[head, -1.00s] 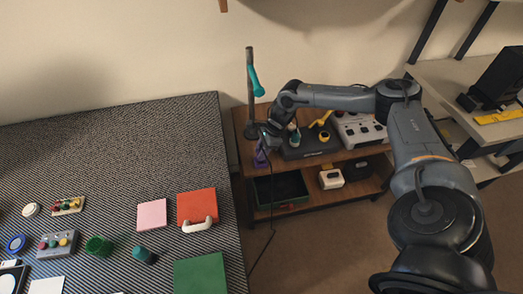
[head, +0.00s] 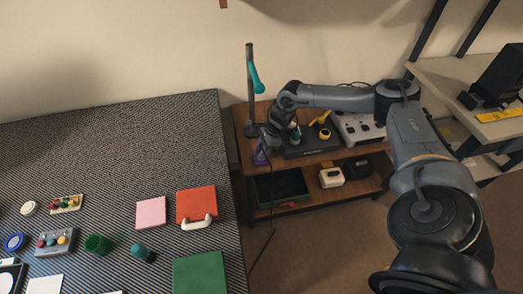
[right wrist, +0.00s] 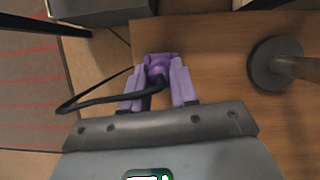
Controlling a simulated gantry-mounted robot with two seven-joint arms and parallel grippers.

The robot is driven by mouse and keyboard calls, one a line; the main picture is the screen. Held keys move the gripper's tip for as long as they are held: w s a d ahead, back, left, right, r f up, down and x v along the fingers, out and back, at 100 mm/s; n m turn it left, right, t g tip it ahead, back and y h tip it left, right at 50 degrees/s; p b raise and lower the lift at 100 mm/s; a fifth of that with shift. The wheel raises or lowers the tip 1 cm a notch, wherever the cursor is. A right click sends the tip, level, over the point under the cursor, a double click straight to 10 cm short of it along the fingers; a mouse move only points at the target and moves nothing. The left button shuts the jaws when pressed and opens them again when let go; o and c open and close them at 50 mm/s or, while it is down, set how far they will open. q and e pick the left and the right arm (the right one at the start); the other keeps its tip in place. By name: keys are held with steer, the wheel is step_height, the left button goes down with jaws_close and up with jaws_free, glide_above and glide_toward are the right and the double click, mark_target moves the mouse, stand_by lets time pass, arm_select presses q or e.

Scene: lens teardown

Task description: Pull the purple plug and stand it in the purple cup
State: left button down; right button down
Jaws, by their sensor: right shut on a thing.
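My right gripper (right wrist: 157,88) is low over the left side of the wooden shelf unit's top. Its two lavender fingers are shut on the purple plug (right wrist: 158,67), with a black cable (right wrist: 84,103) looping away to the left. In the head view a purple piece (head: 260,156) shows below the right wrist, at the shelf's left edge. Whether the wider purple part at the plug's far end belongs to the plug or to something behind it, I cannot tell. I cannot make out a separate purple cup. My left gripper is not in view.
A grey post (head: 250,85) with a teal handle stands just behind the gripper. A dark pad (head: 310,149) with small parts and a grey control box (head: 358,130) lie to the right. The wide table (head: 120,130) at left has a clear back half.

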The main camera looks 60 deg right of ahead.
steer(key=c, duration=0.8)
jaws_free()
steer(key=shift+r, duration=0.1)
